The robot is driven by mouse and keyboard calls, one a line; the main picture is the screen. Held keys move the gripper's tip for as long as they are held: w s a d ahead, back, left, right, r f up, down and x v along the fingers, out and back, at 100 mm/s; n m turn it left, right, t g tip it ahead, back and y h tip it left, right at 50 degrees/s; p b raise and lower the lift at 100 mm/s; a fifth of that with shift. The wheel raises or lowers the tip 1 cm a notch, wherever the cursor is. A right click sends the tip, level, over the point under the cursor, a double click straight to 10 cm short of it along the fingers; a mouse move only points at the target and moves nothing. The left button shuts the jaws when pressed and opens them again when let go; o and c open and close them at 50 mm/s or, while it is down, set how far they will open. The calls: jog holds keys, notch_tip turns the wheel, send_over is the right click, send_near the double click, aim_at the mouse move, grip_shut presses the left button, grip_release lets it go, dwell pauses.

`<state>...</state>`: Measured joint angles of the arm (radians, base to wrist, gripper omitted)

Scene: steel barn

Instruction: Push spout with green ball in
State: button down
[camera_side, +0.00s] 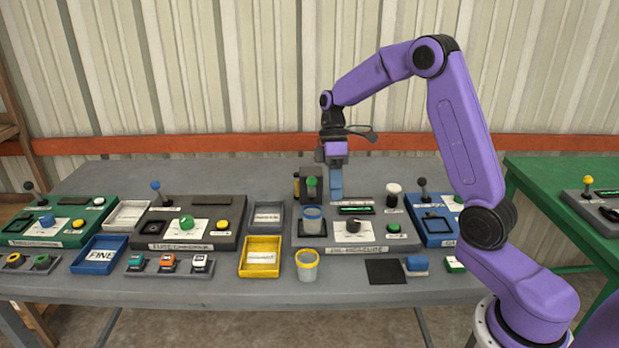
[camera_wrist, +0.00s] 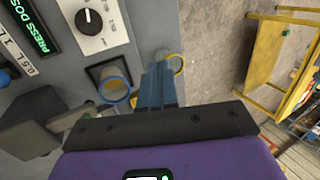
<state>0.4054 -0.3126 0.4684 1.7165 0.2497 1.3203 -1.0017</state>
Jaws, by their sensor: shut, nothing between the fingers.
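The green ball (camera_side: 311,182) shows at the dark dispenser block (camera_side: 311,190) at the back left of the grey measuring station (camera_side: 345,262). In the wrist view the dark block (camera_wrist: 30,125) is at lower left; the ball and spout are partly hidden there and hard to separate. My gripper (camera_side: 336,198) is shut and empty, pointing down just right of the ball in the side view. Its blue fingers (camera_wrist: 158,78) also show in the wrist view. I cannot tell whether they touch the spout. A blue-rimmed cup (camera_side: 312,220) stands on the station's dark pad, in front of the dispenser.
A yellow-rimmed cup (camera_side: 307,265) stands at the station's front left. A yellow tray (camera_side: 260,270) lies to the left.

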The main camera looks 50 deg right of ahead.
aim_at(308, 179)
jog(key=w+a+r+n+t+h, duration=0.3)
jog(key=r+n, duration=0.2)
jog(key=n, duration=0.3)
jog(key=w+a+r+n+t+h, duration=0.2)
jog(key=r+n+t+h, duration=0.15)
jog(key=n, duration=0.45)
jog(key=shift+g+y, duration=0.25)
jog(key=shift+g, duration=0.1)
jog(key=w+d+f, duration=0.1)
jog(key=f, duration=0.2)
jog(key=w+d+f, duration=0.1)
jog(key=d+f, duration=0.1)
jog(key=f, duration=0.1)
jog(key=w+d+f, duration=0.1)
jog(key=f, duration=0.2)
jog(key=shift+w+d+f, duration=0.1)
jog(key=shift+w+d, duration=0.1)
jog(key=shift+d, duration=0.05)
jog(key=shift+w+d+f, duration=0.1)
jog(key=shift+w+d, duration=0.2)
jog(key=shift+d, duration=0.2)
